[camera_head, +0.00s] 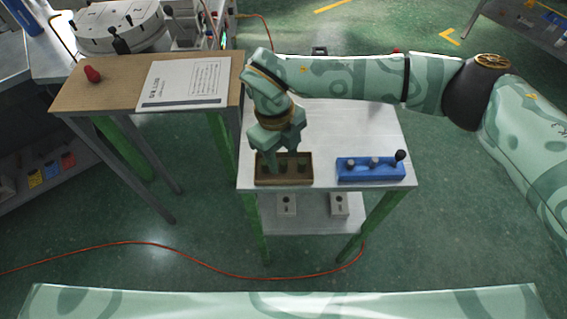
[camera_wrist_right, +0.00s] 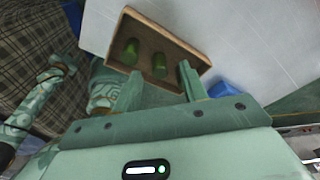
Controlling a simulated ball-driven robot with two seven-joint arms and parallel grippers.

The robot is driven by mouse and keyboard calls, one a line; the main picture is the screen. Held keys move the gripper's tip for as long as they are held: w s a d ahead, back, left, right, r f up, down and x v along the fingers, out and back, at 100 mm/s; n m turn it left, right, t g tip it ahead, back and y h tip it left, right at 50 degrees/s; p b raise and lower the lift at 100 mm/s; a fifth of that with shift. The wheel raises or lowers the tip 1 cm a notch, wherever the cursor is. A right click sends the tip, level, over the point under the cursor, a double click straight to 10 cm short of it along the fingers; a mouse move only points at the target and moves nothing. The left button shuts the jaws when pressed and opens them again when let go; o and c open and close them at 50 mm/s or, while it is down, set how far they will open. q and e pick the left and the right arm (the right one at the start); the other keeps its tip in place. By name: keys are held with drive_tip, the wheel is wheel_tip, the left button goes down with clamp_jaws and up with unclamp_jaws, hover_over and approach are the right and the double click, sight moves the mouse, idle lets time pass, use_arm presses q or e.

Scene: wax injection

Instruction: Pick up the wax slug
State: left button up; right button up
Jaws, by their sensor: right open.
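Dark green wax slugs (camera_wrist_right: 160,66) stand in a brown tray (camera_head: 284,183) at the front left of the white table. Two slugs show in the right wrist view, inside the tray (camera_wrist_right: 190,44). My right gripper (camera_head: 279,152) points down over the tray, with its fingers open. In the right wrist view the gripper's fingertips (camera_wrist_right: 157,80) lie at the tray's near side, with the second slug just beyond the gap between them. I cannot tell if a finger touches a slug; nothing is seen held. My left gripper cannot be made out.
A blue holder (camera_head: 370,176) with several pegs, one with a black ball, stands right of the tray on the white table (camera_head: 350,125). A wooden table (camera_head: 120,78) at the left bears a printed sheet (camera_head: 185,83) and a red object (camera_head: 92,74). A red hose (camera_head: 180,258) crosses the floor.

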wheel_tip(320, 180, down, 2)
drive_tip(key=shift+s+d+f, duration=0.1)
drive_tip(key=shift+d+f, duration=0.05)
drive_tip(key=shift+f, duration=0.05)
drive_tip(key=shift+c, duration=0.3)
clamp_jaws()
drive_tip(key=shift+r, duration=0.15)
